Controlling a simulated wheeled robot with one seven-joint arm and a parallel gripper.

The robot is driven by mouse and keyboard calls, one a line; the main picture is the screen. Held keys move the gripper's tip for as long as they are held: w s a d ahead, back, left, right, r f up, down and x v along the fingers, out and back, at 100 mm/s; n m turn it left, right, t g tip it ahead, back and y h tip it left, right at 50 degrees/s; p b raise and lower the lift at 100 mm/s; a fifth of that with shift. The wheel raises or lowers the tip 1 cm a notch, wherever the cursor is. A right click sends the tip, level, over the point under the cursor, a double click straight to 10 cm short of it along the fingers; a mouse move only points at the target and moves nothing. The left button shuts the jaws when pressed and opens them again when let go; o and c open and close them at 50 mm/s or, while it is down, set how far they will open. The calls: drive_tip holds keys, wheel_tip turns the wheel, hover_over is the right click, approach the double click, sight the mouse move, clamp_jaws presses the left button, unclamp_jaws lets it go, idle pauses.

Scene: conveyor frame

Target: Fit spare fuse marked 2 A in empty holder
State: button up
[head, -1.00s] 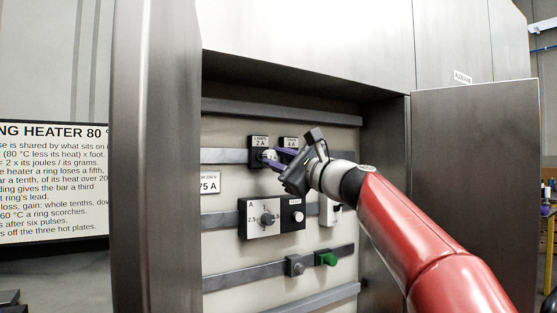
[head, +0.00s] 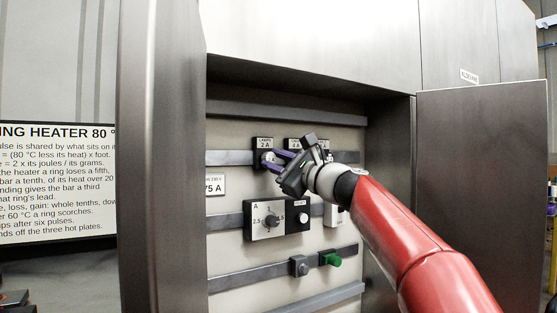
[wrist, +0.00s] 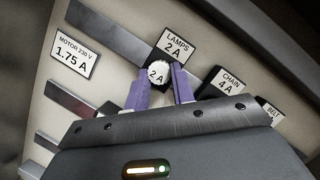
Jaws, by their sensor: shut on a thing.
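The fuse marked 2 A (wrist: 157,72) is a white round cap between the two purple fingers of my gripper (wrist: 158,84) in the wrist view. My gripper (head: 273,160) is shut on it. The fuse sits in front of the black holder labelled LAMPS 2 A (wrist: 175,46), which is on the upper rail in the head view (head: 264,145). The fuse covers the holder's opening, so I cannot tell how deep it is in, if at all. In the head view only a small white part of the fuse (head: 267,157) shows.
Holders labelled CHAIN 4 A (wrist: 226,83) and BELT (wrist: 269,112) stand to the right on the same rail. A MOTOR 1.75 A label (wrist: 73,53) is to the left. A dial block (head: 262,222) and a green part (head: 331,259) are lower. Cabinet walls and an open door (head: 480,180) flank the panel.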

idle(0.3)
drive_tip(key=o, duration=1.1)
drive_tip(key=shift+a, duration=0.1)
drive_tip(key=shift+c, duration=0.2)
